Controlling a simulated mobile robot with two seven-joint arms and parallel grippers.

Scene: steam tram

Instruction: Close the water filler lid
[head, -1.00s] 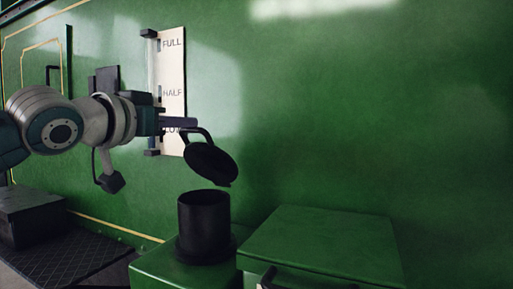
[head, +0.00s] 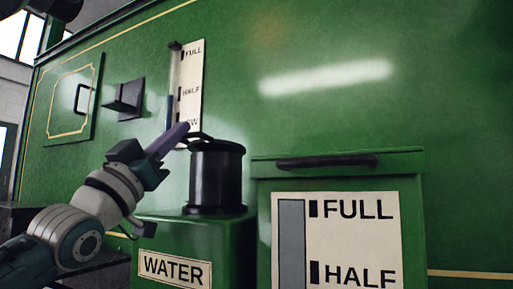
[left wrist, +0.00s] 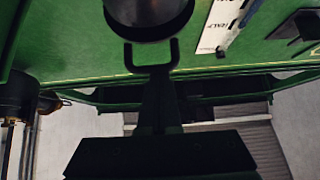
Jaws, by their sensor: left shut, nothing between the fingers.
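The black water filler (head: 215,180) stands upright on the green box labelled WATER (head: 175,269). Its round black lid (head: 220,145) lies level across the top of the filler, with no visible gap. The lid's handle (head: 197,136) points left. My left gripper (head: 180,136) is shut and empty, its fingers just left of the handle; I cannot tell if they touch it. In the left wrist view a dark loop (left wrist: 151,66), seemingly the handle, lies ahead of my gripper, below the round filler (left wrist: 150,14). My right gripper is not in view.
A green box (head: 340,168) with a dark handle and a FULL/HALF plate (head: 360,240) stands right of the filler. A level gauge (head: 187,90) and a dark bracket (head: 126,99) are on the green wall behind. Space above the filler is clear.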

